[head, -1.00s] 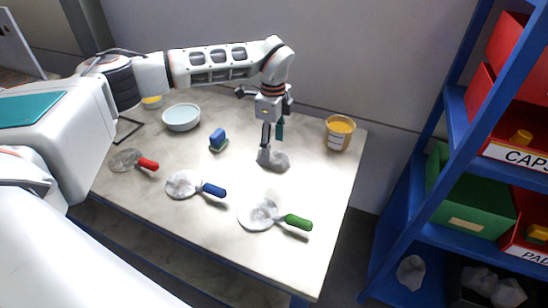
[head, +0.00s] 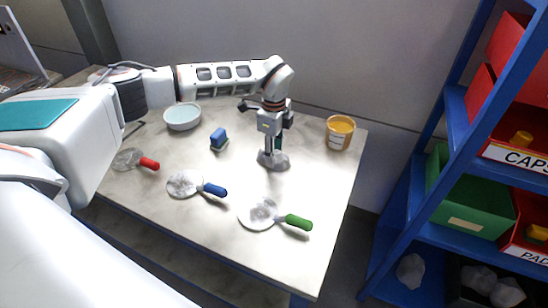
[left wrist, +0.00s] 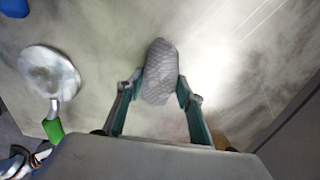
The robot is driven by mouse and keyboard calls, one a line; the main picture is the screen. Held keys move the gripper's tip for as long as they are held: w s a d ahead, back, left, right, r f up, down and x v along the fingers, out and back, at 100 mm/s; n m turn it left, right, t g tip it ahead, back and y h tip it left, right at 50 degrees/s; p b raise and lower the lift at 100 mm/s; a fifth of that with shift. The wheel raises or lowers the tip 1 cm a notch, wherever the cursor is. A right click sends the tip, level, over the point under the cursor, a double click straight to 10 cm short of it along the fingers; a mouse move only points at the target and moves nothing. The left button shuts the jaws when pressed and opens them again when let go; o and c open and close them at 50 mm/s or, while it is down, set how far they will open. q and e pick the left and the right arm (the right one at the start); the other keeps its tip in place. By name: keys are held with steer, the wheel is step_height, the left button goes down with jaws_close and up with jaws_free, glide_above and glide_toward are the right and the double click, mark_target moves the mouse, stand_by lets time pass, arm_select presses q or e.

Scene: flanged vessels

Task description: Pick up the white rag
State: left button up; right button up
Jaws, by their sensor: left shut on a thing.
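The rag (head: 280,163) looks pale grey and lies on the table right of the middle. My left gripper (head: 272,153) points down onto it from above. In the left wrist view the rag (left wrist: 159,72) has a quilted texture and stands bunched between the two fingertips of my left gripper (left wrist: 157,88). The gripper is shut on it, one finger on each side. The rag still appears to be at table height. My right gripper is not in view.
Round tools with red (head: 149,164), blue (head: 215,190) and green (head: 299,222) handles lie along the near side of the table. A blue shelf (head: 395,235) is at right.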

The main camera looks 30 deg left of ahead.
arm_select(q)
steer(key=shift+r, duration=0.1)
step_height(320, 180, up, 20)
steer(key=b, duration=0.1)
stand_by(0.4)
steer(key=shift+o, duration=0.5)
steer(key=shift+s, duration=0.1)
